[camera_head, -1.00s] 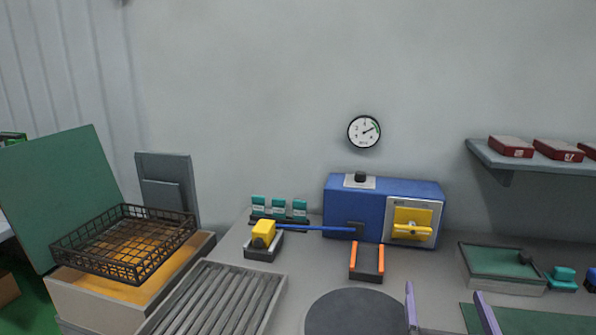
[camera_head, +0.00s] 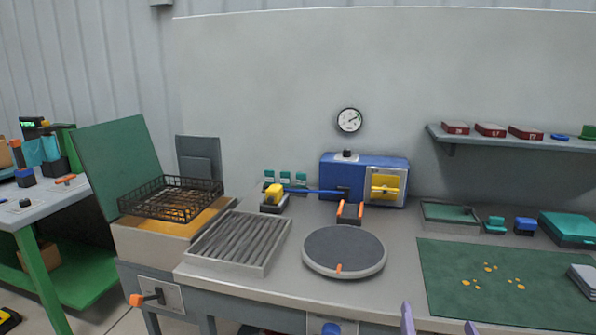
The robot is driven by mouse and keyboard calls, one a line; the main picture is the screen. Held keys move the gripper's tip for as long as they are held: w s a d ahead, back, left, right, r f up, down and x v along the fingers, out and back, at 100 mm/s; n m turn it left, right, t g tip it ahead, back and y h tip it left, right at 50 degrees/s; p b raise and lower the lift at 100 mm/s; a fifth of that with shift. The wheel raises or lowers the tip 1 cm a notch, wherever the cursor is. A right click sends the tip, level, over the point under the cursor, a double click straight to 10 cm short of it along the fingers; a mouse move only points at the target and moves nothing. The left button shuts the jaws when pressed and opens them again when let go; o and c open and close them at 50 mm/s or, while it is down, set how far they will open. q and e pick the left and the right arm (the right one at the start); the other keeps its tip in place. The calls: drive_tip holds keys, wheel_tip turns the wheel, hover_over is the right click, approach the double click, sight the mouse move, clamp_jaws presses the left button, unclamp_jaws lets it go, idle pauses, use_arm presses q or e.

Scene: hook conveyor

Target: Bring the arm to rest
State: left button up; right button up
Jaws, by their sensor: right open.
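My right gripper (camera_head: 438,321) shows at the bottom edge of the head view, only as two purple fingertips. The fingers stand apart with nothing visible between them. They appear in front of the workbench (camera_head: 300,282), near the lower left of the green mat (camera_head: 455,285). The rest of my right arm is out of the frame. My left gripper is not in view.
A grey round turntable (camera_head: 343,247), a roller tray (camera_head: 238,242) and a wire basket (camera_head: 170,198) stand left of the mat. A blue machine (camera_head: 340,173) stands at the back. A wall shelf (camera_head: 500,141) holds red boxes. Yellow pieces lie on the mat.

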drive_tip(key=s+a+f+m+g+y, duration=0.2)
drive_tip(key=s+a+f+m+g, duration=0.25)
drive_tip(key=f, duration=0.45)
drive_tip(key=s+a+f+m+g+y, duration=0.1)
drive_tip(key=s+a+f+m+y, duration=0.15)
drive_tip(key=s+f+m, duration=0.5)
drive_tip(key=s+a+f+m+g+y, duration=0.1)
drive_tip(key=s+a+f+m, duration=0.1)
drive_tip(key=s+f+m, duration=0.3)
drive_tip(key=s+a+f+m+g, duration=0.1)
drive_tip(key=s+f+m, duration=0.3)
drive_tip(key=s+m, duration=0.5)
drive_tip(key=m, duration=0.3)
drive_tip(key=shift+a+f+y, duration=0.35)
